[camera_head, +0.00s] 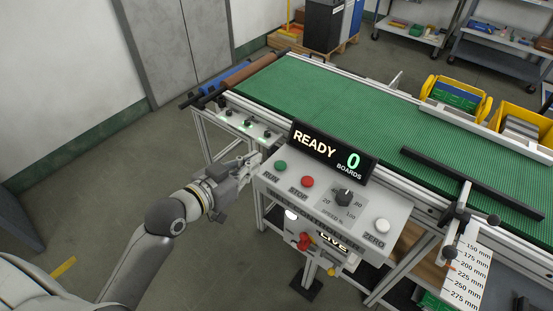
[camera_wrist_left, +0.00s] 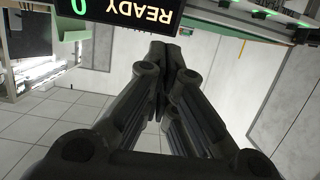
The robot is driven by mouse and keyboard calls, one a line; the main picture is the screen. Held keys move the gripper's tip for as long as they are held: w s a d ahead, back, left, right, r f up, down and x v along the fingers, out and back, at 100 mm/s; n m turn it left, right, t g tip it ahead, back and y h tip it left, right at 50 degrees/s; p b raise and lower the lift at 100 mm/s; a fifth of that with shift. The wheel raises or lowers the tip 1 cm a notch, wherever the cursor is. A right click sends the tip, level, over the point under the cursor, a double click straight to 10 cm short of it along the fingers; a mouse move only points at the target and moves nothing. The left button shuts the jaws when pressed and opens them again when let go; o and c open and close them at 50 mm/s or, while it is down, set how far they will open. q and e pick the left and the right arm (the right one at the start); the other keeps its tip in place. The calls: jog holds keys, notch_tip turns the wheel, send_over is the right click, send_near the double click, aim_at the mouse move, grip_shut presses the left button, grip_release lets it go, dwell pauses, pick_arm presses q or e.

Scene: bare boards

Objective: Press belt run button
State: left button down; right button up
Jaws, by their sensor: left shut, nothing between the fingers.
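The control box (camera_head: 330,216) stands at the front side of the green conveyor belt (camera_head: 330,110). Its green RUN button (camera_head: 280,167) is at the left end of the panel, with the red STOP button (camera_head: 307,182) beside it. The display (camera_head: 331,152) reads READY and 0 BOARDS; it also shows upside down in the left wrist view (camera_wrist_left: 125,12). My left gripper (camera_head: 257,163) is shut and empty, just left of the RUN button; I cannot tell whether it touches the box. In the left wrist view its fingers (camera_wrist_left: 168,50) meet at the tips. My right gripper is out of view.
The panel also has a black speed knob (camera_head: 343,197) and a white ZERO button (camera_head: 382,225). A red knob (camera_head: 305,241) sits below. A black bar (camera_head: 470,182) crosses the belt at the right. Yellow bins (camera_head: 456,98) stand beyond the belt.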

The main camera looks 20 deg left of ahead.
pick_arm(q)
jog(key=p, duration=0.1)
send_over(280, 165)
jog(key=s, duration=0.1)
jog(key=shift+s+a+f, duration=0.1)
jog(key=shift+a+f, duration=0.05)
jog(key=shift+f, duration=0.45)
jog(key=shift+a+f, duration=0.1)
jog(key=shift+f, duration=0.45)
notch_tip(280, 165, down, 3)
jog(key=shift+r, duration=0.1)
jog(key=shift+f, duration=0.65)
jog(key=shift+f, duration=0.15)
